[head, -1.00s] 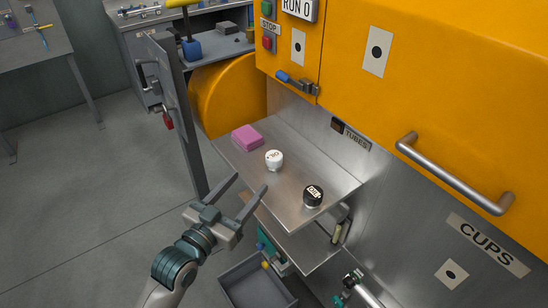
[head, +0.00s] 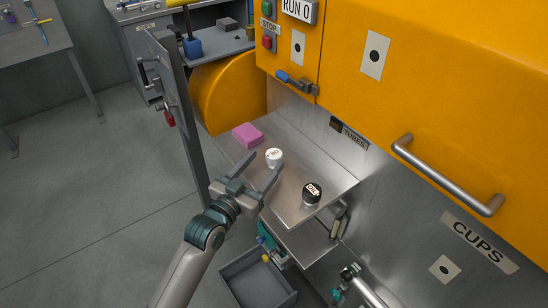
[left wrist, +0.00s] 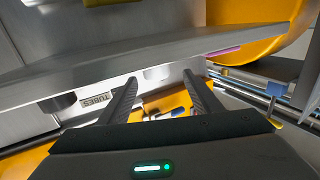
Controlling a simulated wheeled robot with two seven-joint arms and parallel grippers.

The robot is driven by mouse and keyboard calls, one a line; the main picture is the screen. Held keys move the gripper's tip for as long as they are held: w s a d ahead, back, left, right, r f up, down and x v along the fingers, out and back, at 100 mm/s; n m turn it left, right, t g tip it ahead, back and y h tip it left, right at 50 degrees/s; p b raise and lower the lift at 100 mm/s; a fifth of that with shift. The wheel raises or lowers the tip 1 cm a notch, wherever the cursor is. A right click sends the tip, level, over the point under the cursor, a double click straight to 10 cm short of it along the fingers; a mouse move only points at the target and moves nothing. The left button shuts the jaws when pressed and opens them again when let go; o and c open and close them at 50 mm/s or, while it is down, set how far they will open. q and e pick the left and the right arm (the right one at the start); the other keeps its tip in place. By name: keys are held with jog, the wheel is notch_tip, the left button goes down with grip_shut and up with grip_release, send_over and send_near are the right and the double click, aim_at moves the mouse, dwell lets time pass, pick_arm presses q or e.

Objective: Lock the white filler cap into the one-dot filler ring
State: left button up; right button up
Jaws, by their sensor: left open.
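The white filler cap (head: 274,157) stands upright on the steel shelf (head: 290,160), with dark markings on its top. In the left wrist view a pale shape between the fingers (left wrist: 157,73) appears to be this cap, at the shelf edge. My left gripper (head: 266,161) is open and empty, its fingertips close to the cap's near side; contact cannot be told. A black cap with a white label (head: 312,193) stands to the right on the same shelf. My right gripper is not in view.
A pink block (head: 247,135) lies on the shelf behind the white cap. A grey open door (head: 178,110) stands left of the shelf. The orange machine housing (head: 450,90) has a bar handle (head: 445,175). A grey bin (head: 258,285) sits below.

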aim_at(273, 154)
pick_arm(q)
jog(key=shift+w+d+r, duration=0.25)
jog(key=shift+w, duration=0.05)
jog(key=p+x, duration=0.2)
jog(key=x, duration=0.1)
jog(key=shift+s+d, duration=0.15)
jog(key=shift+w+d+f, duration=0.1)
jog(key=shift+w+d, duration=0.2)
jog(key=shift+w, duration=0.3)
jog(key=c, duration=1.1)
